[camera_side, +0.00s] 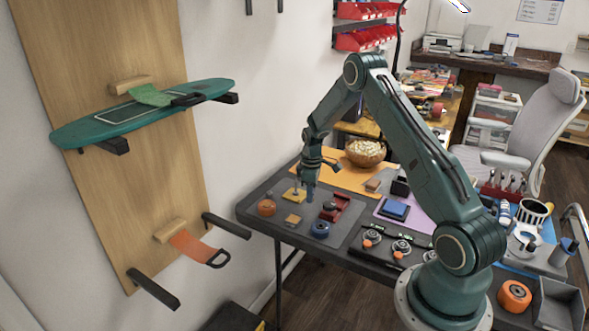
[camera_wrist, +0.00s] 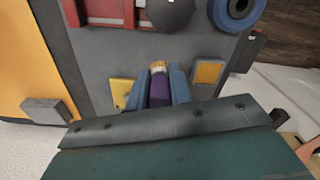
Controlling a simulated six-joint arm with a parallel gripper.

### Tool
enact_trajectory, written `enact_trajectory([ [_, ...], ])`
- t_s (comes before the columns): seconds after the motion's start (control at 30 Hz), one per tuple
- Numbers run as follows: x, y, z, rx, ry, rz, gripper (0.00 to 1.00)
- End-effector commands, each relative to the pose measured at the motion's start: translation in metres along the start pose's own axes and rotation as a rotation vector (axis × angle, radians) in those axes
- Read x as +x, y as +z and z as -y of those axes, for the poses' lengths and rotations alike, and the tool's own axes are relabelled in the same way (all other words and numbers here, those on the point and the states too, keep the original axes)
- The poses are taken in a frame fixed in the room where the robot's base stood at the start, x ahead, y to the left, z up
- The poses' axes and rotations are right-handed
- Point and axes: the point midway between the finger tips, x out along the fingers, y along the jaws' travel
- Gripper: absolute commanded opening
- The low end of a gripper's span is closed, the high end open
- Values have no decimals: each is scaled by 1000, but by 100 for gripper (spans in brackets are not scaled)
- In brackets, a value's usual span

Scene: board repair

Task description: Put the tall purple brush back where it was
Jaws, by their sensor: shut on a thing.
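My gripper (camera_wrist: 161,86) is shut on the purple brush (camera_wrist: 160,92), whose tan tip (camera_wrist: 158,67) shows between the blue fingers in the wrist view. In the side view my gripper (camera_side: 310,190) points down over the grey mat on the table's left part, beside a yellow block (camera_side: 293,195). The brush cannot be made out there. Whether the brush touches the mat cannot be told. The yellow block also shows just left of the fingers in the wrist view (camera_wrist: 121,91).
Near the gripper are an orange wheel (camera_side: 266,207), a tan square (camera_side: 293,219), a blue wheel (camera_side: 320,229) and a red vise-like piece (camera_side: 336,207). A bowl (camera_side: 366,154) stands behind. A striped cup (camera_side: 533,212) and tool rack (camera_side: 502,188) stand at the right.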

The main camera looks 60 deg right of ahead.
Motion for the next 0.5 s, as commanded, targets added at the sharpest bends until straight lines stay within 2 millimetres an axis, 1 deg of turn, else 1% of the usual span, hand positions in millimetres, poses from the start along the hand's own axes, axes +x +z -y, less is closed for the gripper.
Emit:
enact_trajectory([
  [0.17,3,0,0,0,-1,0,0],
  [0.27,11,0,0,0,-1,1,0],
  [0.5,38,0,0,0,-1,0,0],
])
